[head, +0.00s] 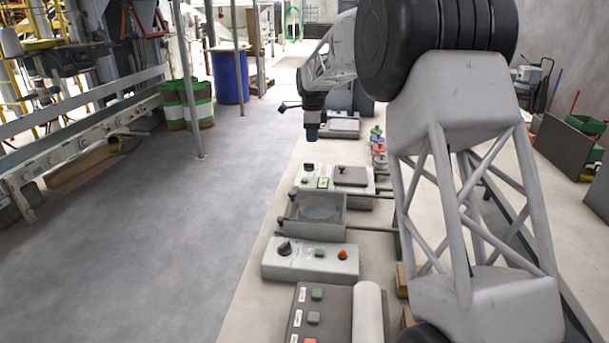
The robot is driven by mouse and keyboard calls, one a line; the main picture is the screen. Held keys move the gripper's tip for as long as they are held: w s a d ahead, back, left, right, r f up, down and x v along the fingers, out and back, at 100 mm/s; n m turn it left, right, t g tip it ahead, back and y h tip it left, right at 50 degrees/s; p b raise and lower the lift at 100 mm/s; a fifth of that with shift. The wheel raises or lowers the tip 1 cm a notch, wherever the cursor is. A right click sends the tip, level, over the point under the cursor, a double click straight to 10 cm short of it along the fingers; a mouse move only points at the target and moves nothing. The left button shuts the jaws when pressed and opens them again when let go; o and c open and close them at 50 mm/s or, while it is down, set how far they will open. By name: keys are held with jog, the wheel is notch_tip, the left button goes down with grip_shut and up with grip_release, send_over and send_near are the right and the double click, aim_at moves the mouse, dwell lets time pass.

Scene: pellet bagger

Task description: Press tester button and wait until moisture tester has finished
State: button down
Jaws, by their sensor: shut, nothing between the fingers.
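A grey unit with a black knob, a green button, a small display and a dark lid with a handle (352,176) stands on the bench; it looks like the moisture tester. Its green button (305,181) is at the left front; the display is too small to read. My gripper (311,136) points down above the bench, beyond the tester in the picture and apart from it. It is shut and empty. Its fingertips are small and dark blue here. My arm covers part of the bench to the right.
Nearer on the bench are an open grey tray unit (315,212), a white control box with a knob and buttons (309,262), and a dark button panel (322,318). Coloured knobs (378,147) stand right of the gripper. The floor (160,230) left of the bench is clear.

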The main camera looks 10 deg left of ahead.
aim_at(305, 179)
jog(key=shift+m, duration=0.5)
jog(key=w+a+f, duration=0.2)
jog(key=a, duration=0.1)
jog(key=shift+w+f, duration=0.2)
jog(key=shift+w, duration=0.05)
jog(key=shift+f, duration=0.15)
notch_tip(305, 179, down, 14)
jog(key=shift+r, duration=0.15)
dwell(0.4)
jog(key=shift+s+d+f, duration=0.1)
jog(key=shift+f, duration=1.25)
notch_tip(305, 179, up, 15)
